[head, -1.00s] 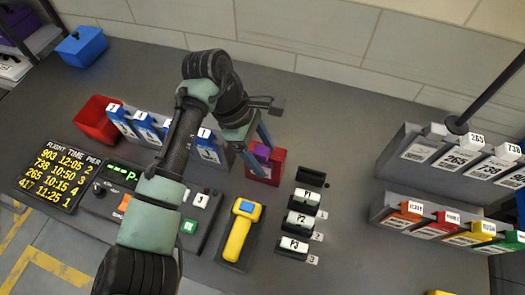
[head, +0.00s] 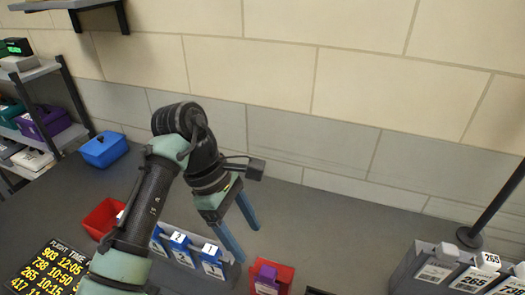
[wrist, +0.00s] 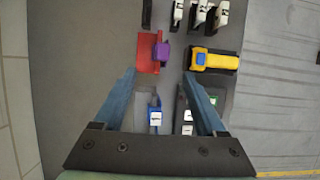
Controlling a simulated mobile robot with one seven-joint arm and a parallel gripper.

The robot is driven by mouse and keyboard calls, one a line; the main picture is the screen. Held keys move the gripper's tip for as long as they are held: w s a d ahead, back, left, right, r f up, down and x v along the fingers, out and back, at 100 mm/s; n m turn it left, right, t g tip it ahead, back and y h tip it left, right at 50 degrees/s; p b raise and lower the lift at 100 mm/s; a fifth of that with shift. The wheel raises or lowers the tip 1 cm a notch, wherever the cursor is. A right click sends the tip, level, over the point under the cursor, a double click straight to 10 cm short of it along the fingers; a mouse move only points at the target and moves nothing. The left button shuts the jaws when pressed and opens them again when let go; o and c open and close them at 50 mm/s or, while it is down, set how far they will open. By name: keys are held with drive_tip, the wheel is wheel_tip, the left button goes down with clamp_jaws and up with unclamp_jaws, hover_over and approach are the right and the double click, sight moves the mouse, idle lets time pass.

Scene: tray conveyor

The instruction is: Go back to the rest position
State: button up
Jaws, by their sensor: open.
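My gripper (head: 240,244) is open and empty, with its two blue fingers apart, raised above the back of the counter. In the head view it hangs left of and behind a red holder (head: 285,273) with a purple item (head: 266,272) at it. In the wrist view my gripper (wrist: 160,76) has nothing between its fingertips. The red holder (wrist: 147,55) and purple item (wrist: 163,52) lie beyond the fingertips, clear of them. My arm covers part of the blue-tagged rack (head: 178,244) in the head view.
A red bin (head: 103,218) and blue box (head: 103,149) stand on the left. A flight board (head: 48,275) is at lower left. A yellow device (wrist: 216,61) shows in the wrist view. The counter behind is clear.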

drive_tip(key=w+d+r+m+t+h, duration=0.2)
drive_tip(key=w+d+r+m+t, duration=0.55)
drive_tip(key=w+d+r, duration=0.35)
drive_tip(key=d+r+m+t, duration=0.35)
drive_tip(key=r+t, duration=0.35)
drive_tip(key=r, duration=0.4)
drive_tip(key=s+a+r+m+t, duration=0.1)
drive_tip(key=s+r+t, duration=0.2)
drive_tip(key=r, duration=0.3)
drive_tip(key=s+a+r+m+t, duration=0.1)
drive_tip(key=s+r+t, duration=0.25)
drive_tip(key=r, duration=0.25)
drive_tip(key=s+a+r+m+t+y, duration=0.1)
drive_tip(key=s+a+r+t+y, duration=0.5)
drive_tip(key=s+r, duration=0.4)
drive_tip(key=s+a+t, duration=0.1)
drive_tip(key=s+a, duration=0.1)
drive_tip(key=s, duration=0.1)
drive_tip(key=shift+s+r+t, duration=0.2)
drive_tip(key=shift+r+t, duration=0.1)
drive_tip(key=shift+t, duration=0.1)
